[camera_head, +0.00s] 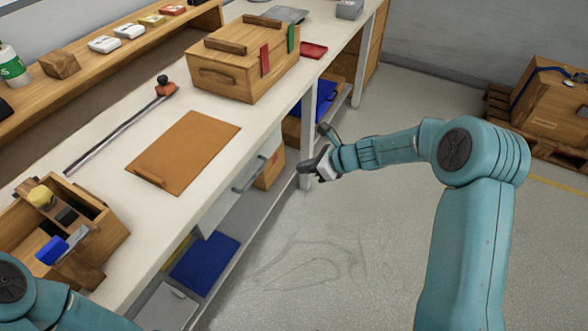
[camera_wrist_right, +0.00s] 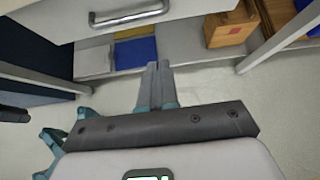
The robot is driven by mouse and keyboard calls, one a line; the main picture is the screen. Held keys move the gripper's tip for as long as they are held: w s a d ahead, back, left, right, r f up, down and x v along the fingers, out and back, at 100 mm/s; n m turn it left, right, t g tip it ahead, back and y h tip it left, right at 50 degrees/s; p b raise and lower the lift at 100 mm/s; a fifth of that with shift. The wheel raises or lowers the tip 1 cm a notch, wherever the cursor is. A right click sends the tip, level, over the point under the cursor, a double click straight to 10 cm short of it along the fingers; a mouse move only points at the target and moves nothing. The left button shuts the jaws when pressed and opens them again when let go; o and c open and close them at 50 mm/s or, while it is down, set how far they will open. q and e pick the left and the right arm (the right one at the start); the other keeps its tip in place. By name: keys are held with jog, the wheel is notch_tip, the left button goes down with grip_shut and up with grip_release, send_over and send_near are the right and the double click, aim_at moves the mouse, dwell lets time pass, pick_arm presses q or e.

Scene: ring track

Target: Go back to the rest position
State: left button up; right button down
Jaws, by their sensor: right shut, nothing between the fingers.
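My right gripper (camera_head: 318,168) is out over the floor in the head view, just right of the workbench's front edge, near a white bench leg. In the right wrist view its two fingers (camera_wrist_right: 159,84) lie together, shut, with nothing between them. They point toward the lower shelf under a drawer with a metal handle. My left arm shows only as teal links at the lower left of the head view. The left gripper is not in view.
The white workbench (camera_head: 105,215) holds a brown board (camera_head: 190,145), a wooden box (camera_head: 235,75), a metal rod with a reddish end (camera_head: 120,125) and a wooden caddy (camera_head: 105,235). A strapped crate (camera_head: 550,105) stands at the right. The floor between is clear.

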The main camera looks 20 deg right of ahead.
jog(key=shift+v, duration=0.8)
jog(key=s+a+f+n+g+p, duration=0.2)
jog(key=s+a+f+n+g, duration=0.15)
jog(key=s+a, duration=0.3)
jog(key=s+a+f+n+g+p, duration=0.2)
jog(key=s+a+f+g, duration=0.1)
jog(key=s+a+f, duration=0.4)
jog(key=s+f+n+h+p, duration=0.1)
jog(key=s+f+n+h, duration=0.1)
jog(key=s+n, duration=1.4)
jog(key=f+n, duration=0.1)
jog(key=n, duration=0.3)
jog(key=shift+a+g+h+p, duration=0.25)
jog(key=shift+g+h+p, duration=0.05)
jog(key=shift+g+p, duration=0.05)
